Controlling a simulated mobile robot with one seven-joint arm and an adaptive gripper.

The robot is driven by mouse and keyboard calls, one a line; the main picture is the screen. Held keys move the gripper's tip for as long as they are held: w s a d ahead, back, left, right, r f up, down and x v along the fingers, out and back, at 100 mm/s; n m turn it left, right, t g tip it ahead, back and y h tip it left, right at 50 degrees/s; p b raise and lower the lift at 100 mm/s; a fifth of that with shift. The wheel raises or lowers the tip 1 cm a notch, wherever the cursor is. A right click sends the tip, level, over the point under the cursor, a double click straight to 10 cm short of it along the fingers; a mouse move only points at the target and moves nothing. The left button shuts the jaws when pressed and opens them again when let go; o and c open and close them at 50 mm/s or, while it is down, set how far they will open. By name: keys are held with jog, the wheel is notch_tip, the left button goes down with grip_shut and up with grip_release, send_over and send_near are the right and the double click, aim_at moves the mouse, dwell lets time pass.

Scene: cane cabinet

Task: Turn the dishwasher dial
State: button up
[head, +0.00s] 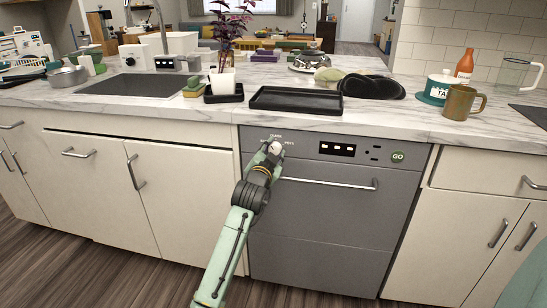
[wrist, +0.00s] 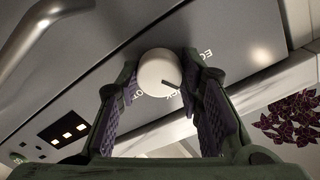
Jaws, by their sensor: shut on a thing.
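The dishwasher (head: 340,208) is a grey front under the counter. Its round white dial (head: 276,148) sits at the upper left of its panel, with small lettering around it. My gripper (head: 272,150) is at the dial at the end of my green arm. In the wrist view the white dial (wrist: 158,73) has a dark pointer line on its face. My gripper's two purple-padded fingers (wrist: 160,85) stand on either side of the dial and are shut on it. Part of the dial's lettering is hidden behind the fingers.
A horizontal handle (head: 330,184) runs below the panel. A display (head: 337,149) and a round green GO button (head: 398,156) sit to the right of the dial. A black tray (head: 296,110) lies on the counter above. Cabinet doors flank the dishwasher.

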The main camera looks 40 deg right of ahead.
jog(key=m+b, duration=0.2)
jog(key=m, duration=0.3)
jog(key=shift+m, duration=0.3)
dwell(0.5)
jog(key=o, duration=1.2)
jog(key=shift+c, duration=0.2)
jog(key=v, duration=1.2)
jog(key=shift+s, duration=0.1)
